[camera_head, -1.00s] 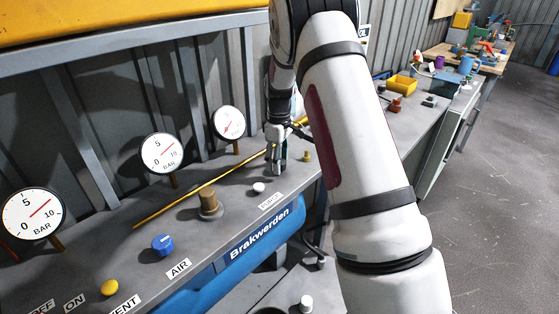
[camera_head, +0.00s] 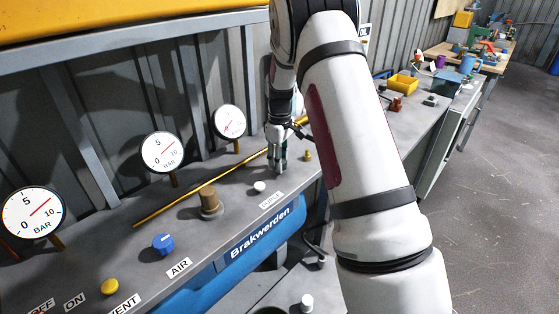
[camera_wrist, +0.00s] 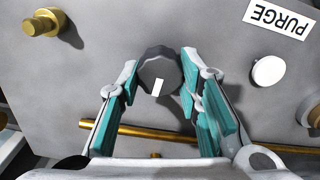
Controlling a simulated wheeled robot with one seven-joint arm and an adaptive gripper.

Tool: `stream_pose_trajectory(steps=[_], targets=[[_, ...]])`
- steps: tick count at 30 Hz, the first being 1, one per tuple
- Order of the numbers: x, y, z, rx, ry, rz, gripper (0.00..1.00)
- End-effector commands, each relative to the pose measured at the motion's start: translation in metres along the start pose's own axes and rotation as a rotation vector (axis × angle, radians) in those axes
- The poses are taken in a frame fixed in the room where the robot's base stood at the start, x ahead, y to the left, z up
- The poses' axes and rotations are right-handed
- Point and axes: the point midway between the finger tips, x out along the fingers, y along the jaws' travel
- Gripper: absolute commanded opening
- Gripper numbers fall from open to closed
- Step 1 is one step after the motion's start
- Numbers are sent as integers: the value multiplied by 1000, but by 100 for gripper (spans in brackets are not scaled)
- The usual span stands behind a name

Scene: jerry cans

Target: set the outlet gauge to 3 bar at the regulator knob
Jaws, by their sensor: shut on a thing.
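A dark faceted knob with a white mark (camera_wrist: 158,75) lies between my fingertips in the wrist view. My gripper (camera_head: 278,165) is shut on it, one finger on each side, pointing down at the grey bench panel. In the head view my fingers hide the knob. The nearest gauge (camera_head: 229,121) stands just left of my gripper, with a thin red needle; its reading is too small to tell. Two more round gauges, the middle gauge (camera_head: 162,152) and the left gauge (camera_head: 33,212), stand further left, marked BAR.
A white button (camera_wrist: 268,71) by the PURGE label and a brass fitting (camera_wrist: 44,22) flank the knob. A brass pipe (camera_head: 190,190) runs behind it. A brown cylinder (camera_head: 210,205), blue AIR knob (camera_head: 163,244) and yellow button (camera_head: 110,287) are further left.

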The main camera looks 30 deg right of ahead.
Motion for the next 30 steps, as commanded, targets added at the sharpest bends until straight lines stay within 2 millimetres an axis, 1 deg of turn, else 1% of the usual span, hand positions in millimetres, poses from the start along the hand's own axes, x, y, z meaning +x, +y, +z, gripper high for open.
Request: stream_pose_trajectory(steps=[8, 30], targets=[[1, 1, -1, 187, 0, 0, 4], [1, 3, 1, 888, 0, 1, 4]])
